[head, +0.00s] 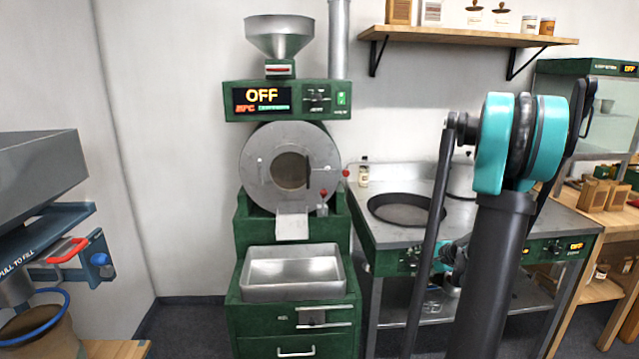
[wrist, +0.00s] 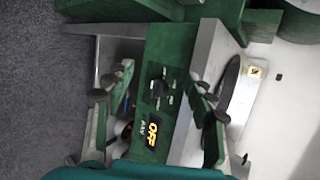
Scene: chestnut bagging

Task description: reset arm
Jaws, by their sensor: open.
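I cannot make out my gripper clearly in the head view.
The green roaster (head: 290,340) with its steel tray (head: 293,290) stands left of my arm. A dark round pan (head: 405,209) sits in the cooking table. A wall shelf (head: 470,37) holds jars above. A blue-and-grey dispenser (head: 45,215) stands at far left.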

